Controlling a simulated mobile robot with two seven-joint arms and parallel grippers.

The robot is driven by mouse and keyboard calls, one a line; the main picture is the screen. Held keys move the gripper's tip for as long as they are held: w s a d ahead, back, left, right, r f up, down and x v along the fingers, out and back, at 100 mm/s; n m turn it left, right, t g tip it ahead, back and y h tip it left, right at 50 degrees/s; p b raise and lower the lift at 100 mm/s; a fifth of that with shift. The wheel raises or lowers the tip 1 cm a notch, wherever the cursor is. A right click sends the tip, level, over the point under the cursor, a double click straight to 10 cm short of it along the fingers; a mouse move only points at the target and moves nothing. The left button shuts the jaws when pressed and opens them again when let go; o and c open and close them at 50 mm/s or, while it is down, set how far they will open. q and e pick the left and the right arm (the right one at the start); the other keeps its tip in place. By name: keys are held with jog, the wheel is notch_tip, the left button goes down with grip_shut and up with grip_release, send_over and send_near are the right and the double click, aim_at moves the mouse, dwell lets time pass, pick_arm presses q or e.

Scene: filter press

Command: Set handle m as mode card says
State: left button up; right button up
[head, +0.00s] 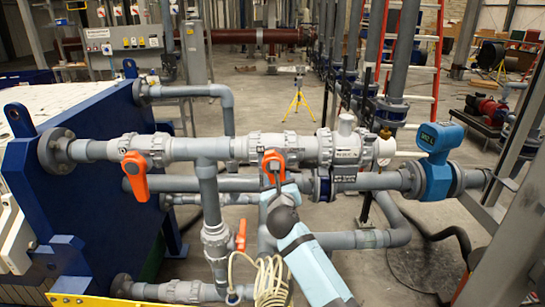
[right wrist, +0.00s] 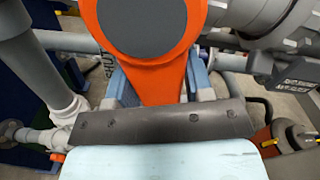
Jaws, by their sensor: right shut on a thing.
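An orange valve handle (head: 272,159) sits on the upper grey pipe, in the middle of the head view. My right gripper (head: 273,182) is shut on its lower part. In the right wrist view the handle's round hub (right wrist: 145,25) fills the top, and its tapered lever points down between my fingers (right wrist: 160,97). Part of the word "SHUT" shows beside the lever. A second orange handle (head: 135,176) hangs down at the left on the same pipe. A smaller orange handle (head: 240,235) stands near upright on the lower pipe. I cannot read which is m, and no mode card is legible.
A blue press plate (head: 95,215) stands at the left. A blue flow meter (head: 437,160) and a gauge (head: 384,151) are to the right. Grey pipes run close around my right arm. A coiled cable (head: 265,280) lies low beside it.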

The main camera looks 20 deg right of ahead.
aim_at(295, 153)
jog(key=shift+d+r+n+p, duration=0.4)
jog(key=shift+r+p, duration=0.1)
jog(key=shift+p, duration=0.4)
jog(key=shift+d+r+n+p, duration=0.1)
jog(key=shift+d+n+p, duration=0.1)
jog(key=shift+n+p, duration=0.15)
jog(key=shift+s+d+n, duration=0.15)
jog(key=shift+d+n, duration=0.2)
jog(key=shift+n, duration=0.6)
jog(key=r+n, duration=0.1)
jog(key=n, duration=0.1)
jog(key=d+n, duration=0.1)
jog(key=n, duration=0.1)
jog(key=shift+s+d+r, duration=0.2)
jog(key=shift+r, duration=0.2)
jog(key=r+n, duration=0.1)
jog(key=n, duration=0.2)
jog(key=shift+s+d+r, duration=0.1)
jog(key=shift+d+r, duration=0.25)
notch_tip(295, 153, up, 2)
jog(key=n, duration=0.4)
jog(key=shift+d+r, duration=0.1)
jog(key=o, duration=1)
jog(key=shift+o, duration=0.2)
jog(key=shift+s+n, duration=0.1)
jog(key=shift+n, duration=0.2)
jog(key=shift+f, duration=0.2)
